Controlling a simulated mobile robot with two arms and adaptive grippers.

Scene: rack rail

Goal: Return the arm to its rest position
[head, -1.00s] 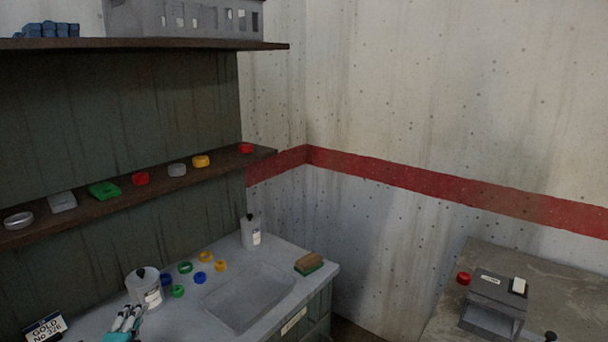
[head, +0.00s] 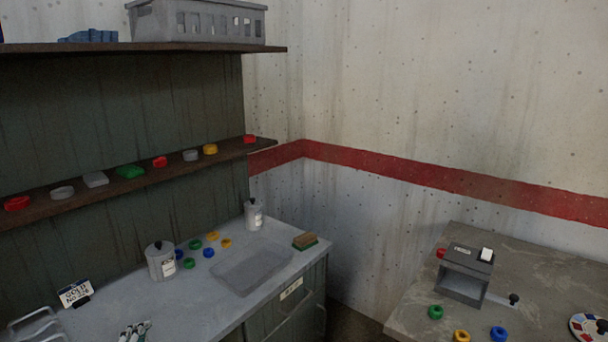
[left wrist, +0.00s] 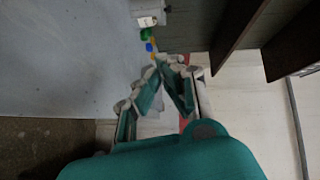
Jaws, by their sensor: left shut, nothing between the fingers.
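My left gripper (head: 134,328) shows at the bottom edge of the head view, over the near part of the grey counter (head: 215,311). Only its finger end is in the picture; the rest of the arm is cut off. In the left wrist view the teal fingers (left wrist: 172,62) come together at the tips with nothing between them. They hang free of the counter items, which lie farther off. My right gripper is in neither view.
The counter holds a white canister (head: 162,262), another canister (head: 254,215), coloured rings (head: 208,253), a sink basin (head: 250,268), a sponge (head: 305,241) and a name sign (head: 75,293). A shelf (head: 100,190) runs above. A table (head: 540,260) with a grey device (head: 466,273) stands right.

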